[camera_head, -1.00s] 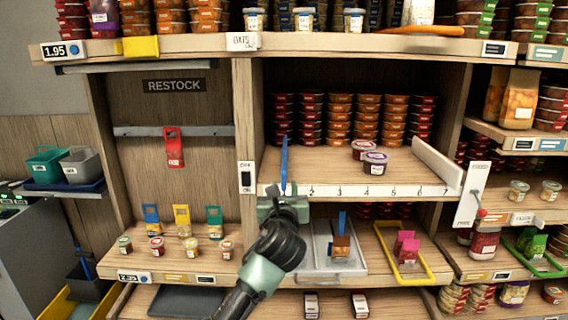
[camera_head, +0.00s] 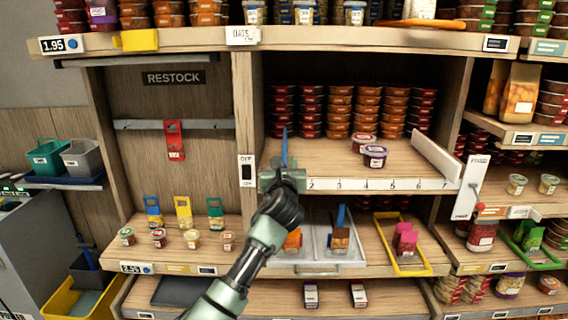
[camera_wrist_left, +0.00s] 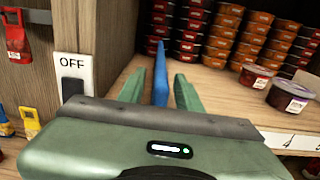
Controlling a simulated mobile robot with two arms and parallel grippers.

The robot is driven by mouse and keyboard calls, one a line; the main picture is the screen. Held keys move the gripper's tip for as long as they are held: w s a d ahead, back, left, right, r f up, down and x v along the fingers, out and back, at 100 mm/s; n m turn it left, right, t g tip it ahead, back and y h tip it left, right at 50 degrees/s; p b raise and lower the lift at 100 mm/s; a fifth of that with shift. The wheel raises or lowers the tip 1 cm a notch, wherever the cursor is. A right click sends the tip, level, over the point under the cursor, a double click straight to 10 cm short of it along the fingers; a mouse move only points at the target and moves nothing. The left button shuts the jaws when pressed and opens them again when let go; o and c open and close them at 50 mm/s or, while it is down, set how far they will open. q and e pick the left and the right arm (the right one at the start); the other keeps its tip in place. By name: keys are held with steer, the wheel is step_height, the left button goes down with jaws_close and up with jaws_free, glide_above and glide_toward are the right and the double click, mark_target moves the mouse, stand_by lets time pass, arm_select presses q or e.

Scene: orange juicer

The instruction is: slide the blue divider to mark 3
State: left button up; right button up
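The thin blue divider (camera_head: 285,148) stands upright at the left end of the middle shelf, left of mark 2 on the white numbered strip (camera_head: 380,184). Mark 3 (camera_head: 339,184) is further right along the strip. My left gripper (camera_head: 284,170) is at the shelf's front edge and hides the divider's lower part and the strip's left end. In the left wrist view the divider (camera_wrist_left: 161,75) stands between the two green fingers of my gripper (camera_wrist_left: 158,92), which are open with a gap on each side. My right gripper is not in view.
Two tubs (camera_head: 374,156) stand on the shelf, right of mark 3. Stacked tubs (camera_head: 340,112) fill the back. A white panel (camera_head: 436,157) closes the right end. A post with an OFF switch (camera_head: 247,171) is close left of my gripper.

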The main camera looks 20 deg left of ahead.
arm_select(q)
jaws_close()
stand_by(1.4)
